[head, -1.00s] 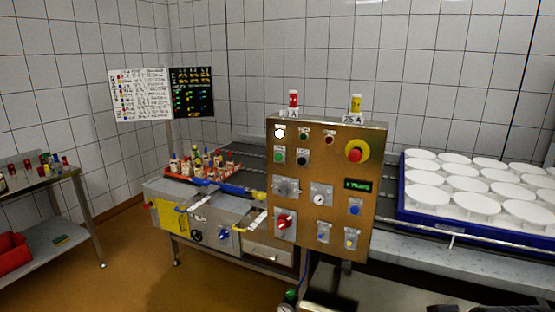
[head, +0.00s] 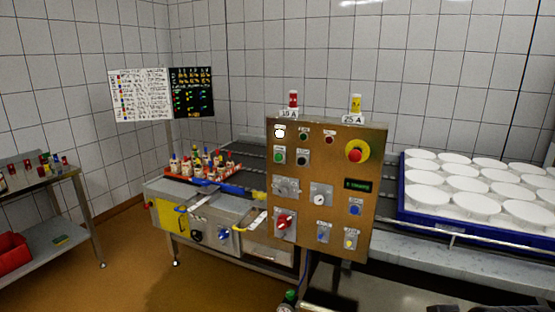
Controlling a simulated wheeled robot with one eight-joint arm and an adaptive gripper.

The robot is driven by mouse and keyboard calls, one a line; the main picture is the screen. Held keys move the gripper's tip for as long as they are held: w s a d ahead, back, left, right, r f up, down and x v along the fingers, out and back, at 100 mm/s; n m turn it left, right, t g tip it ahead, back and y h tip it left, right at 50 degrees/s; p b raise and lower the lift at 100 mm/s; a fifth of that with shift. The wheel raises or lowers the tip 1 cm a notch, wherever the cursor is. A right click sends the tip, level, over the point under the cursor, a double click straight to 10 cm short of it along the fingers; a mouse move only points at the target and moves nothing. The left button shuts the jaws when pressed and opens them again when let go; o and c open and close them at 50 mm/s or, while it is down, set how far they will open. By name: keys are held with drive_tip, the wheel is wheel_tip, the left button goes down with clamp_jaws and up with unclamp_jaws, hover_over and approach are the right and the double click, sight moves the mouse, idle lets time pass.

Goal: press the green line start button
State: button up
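The brown control panel (head: 334,220) stands upright near the middle of the head view, facing me. On its upper left is a green button (head: 279,156) on a pale plate, with a black button (head: 302,158) to its right. A lit white lamp (head: 279,133) sits above the green button. A smaller dark green round piece (head: 304,136) and a dark red one (head: 329,139) are in the top row. Labels are too small to read. My gripper is not recognisable in view; only a dark shape shows at the bottom right edge.
A red emergency button on yellow (head: 356,152) is at the panel's upper right. A blue crate (head: 408,216) of white moulds stands right, an orange tray (head: 180,176) of bottles left. A side table (head: 30,182) is far left. Floor is open at lower left.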

clamp_jaws()
idle(1.2)
